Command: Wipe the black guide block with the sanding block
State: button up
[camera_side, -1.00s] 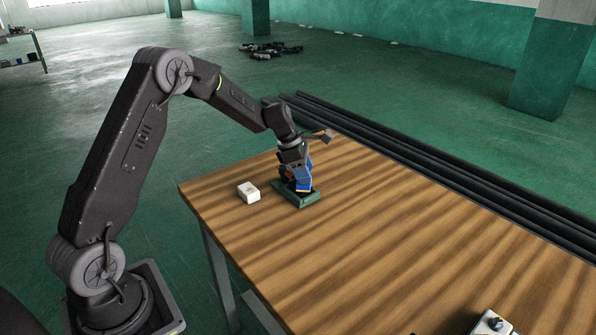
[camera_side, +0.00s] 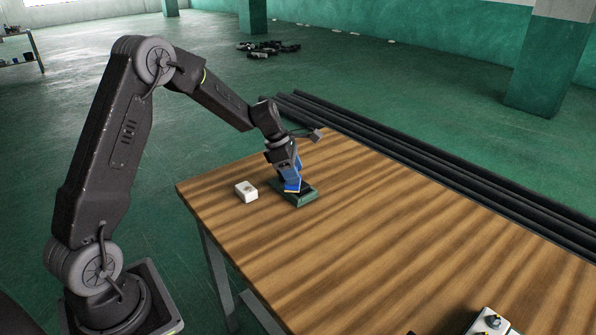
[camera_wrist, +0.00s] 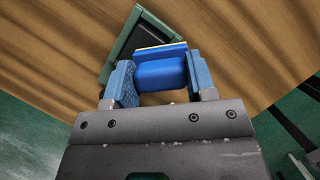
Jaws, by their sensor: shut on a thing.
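The sanding block (camera_wrist: 160,72) is blue with a thin pale yellow layer on its far edge. My gripper (camera_wrist: 161,88) is shut on it, with one blue finger on each side. In the side view the sanding block (camera_side: 292,185) is low over the green base (camera_side: 301,201), tilted; I cannot tell whether it touches the black surface. The black guide block (camera_wrist: 147,38) lies within the green-rimmed base and is partly hidden by the sanding block in the wrist view. In the side view only a dark part of it shows beside the sanding block.
A small white box (camera_side: 246,191) stands on the wooden table (camera_side: 390,240), left of the green base, near the table's left edge. A light box with a black knob (camera_side: 492,321) is at the lower right. Dark rails (camera_side: 420,165) run behind the table. The middle of the table is clear.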

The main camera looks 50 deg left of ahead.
jog(key=shift+r, duration=3.65)
jog(key=shift+a, duration=0.1)
